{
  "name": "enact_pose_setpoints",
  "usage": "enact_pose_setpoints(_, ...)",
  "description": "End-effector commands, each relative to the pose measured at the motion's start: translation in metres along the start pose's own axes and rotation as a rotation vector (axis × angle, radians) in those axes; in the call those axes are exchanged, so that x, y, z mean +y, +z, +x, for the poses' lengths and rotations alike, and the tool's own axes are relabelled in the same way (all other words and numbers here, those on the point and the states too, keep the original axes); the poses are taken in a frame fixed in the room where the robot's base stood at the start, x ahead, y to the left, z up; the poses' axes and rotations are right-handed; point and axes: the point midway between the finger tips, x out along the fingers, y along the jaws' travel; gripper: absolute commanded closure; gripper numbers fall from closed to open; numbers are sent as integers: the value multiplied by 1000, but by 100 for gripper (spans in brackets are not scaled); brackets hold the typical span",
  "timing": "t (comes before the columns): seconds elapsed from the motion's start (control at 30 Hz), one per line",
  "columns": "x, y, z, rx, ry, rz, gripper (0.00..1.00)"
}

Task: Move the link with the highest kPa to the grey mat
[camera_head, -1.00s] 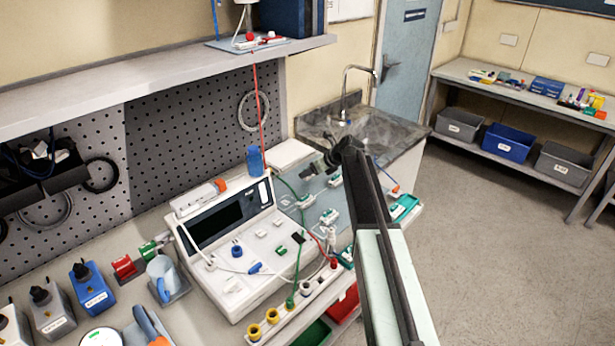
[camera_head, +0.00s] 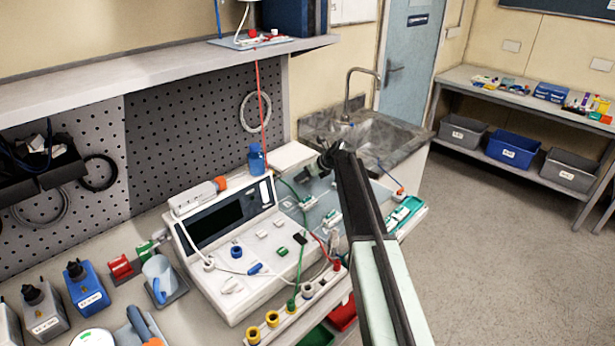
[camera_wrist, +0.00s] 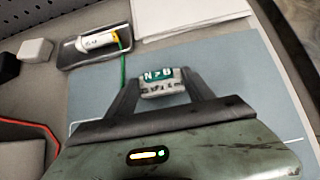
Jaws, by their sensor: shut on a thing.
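My gripper (camera_wrist: 160,90) is shut on a small link (camera_wrist: 158,82) with a green label and a pale lower part. The label's small lower print is too small to read. In the head view my gripper (camera_head: 322,165) is beyond the pump console, over the back part of a pale blue-grey mat (camera_wrist: 225,65). Other green-and-white links (camera_head: 332,219) (camera_head: 307,201) lie on the bench right of the console. No kPa value is readable. Whether the held link touches the mat is unclear.
The white console (camera_head: 235,235) stands left of my arm, with red and green cables near it. A grey holder with a white-and-yellow tube (camera_wrist: 97,40) and a white pad (camera_wrist: 185,12) lie beyond the mat. A sink (camera_head: 370,135) is behind. A green tray (camera_head: 405,213) is at the right.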

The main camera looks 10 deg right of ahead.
Motion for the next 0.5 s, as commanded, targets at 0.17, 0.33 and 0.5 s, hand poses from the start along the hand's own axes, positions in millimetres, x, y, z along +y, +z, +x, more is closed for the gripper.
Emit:
enact_pose_setpoints(0.17, 0, -2, 1, 0, 0, 0, 17)
enact_pose_setpoints(0.33, 0, -2, 1, 0, 0, 0, 17)
enact_pose_setpoints(0.5, 0, 0, 0, 0, 0, 0, 17)
